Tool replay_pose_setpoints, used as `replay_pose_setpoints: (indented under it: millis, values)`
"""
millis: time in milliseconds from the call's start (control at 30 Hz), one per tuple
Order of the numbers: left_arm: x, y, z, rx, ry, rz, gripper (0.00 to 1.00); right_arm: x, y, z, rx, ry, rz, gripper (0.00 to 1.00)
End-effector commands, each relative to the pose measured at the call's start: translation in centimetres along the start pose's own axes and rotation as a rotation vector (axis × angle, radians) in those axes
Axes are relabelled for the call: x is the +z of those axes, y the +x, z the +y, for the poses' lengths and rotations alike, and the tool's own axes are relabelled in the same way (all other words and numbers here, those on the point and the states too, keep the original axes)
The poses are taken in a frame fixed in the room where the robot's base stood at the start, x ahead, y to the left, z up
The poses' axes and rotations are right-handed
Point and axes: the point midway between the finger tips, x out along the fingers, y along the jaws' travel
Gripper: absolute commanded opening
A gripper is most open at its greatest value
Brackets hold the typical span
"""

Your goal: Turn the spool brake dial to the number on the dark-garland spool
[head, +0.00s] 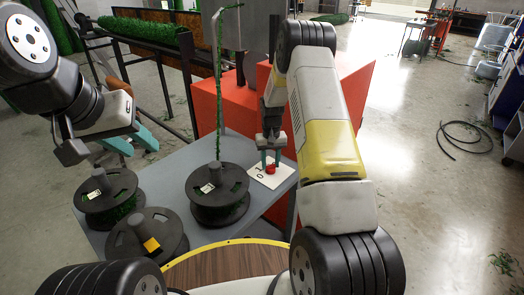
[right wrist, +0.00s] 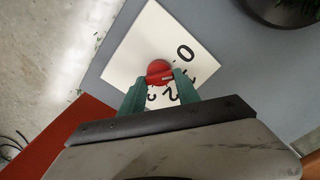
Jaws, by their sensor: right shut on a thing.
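The red brake dial (head: 270,169) sits on a white number plate (head: 259,179) at the table's right edge. My right gripper (head: 270,158) is shut on the dial from above. In the right wrist view its teal fingers pinch the dial (right wrist: 159,69); a 0 and a 2 show on the plate (right wrist: 130,62), other marks are partly hidden. Spools with green garland stand at left (head: 112,212) and middle (head: 219,208); both carry white tags. A front spool (head: 147,240) has a yellow tag. The tag numbers are too small to read. My left gripper (head: 130,142) is open and empty above the left spool.
A garland strand (head: 220,90) rises from the middle spool to a tall post. A red box-like structure (head: 225,108) stands behind the grey table (head: 178,168). A round wooden surface (head: 225,262) is at the front. Open floor lies to the right, with a black cable (head: 465,135).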

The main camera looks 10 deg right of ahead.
Motion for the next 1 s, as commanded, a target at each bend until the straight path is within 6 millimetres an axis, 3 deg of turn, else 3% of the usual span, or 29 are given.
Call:
replay_pose_setpoints:
  millis: [500, 1000]
  values:
    - [0.00, 0.00, 0.00, 0.000, 0.000, 0.000, 0.36, -0.01, -0.08, 0.14, 0.000, 0.378, 0.001, 0.00]
    - [0.00, 0.00, 0.00, 0.000, 0.000, 0.000, 0.36, -0.01, -0.10, 0.16, 0.000, 0.477, 0.001, 0.00]
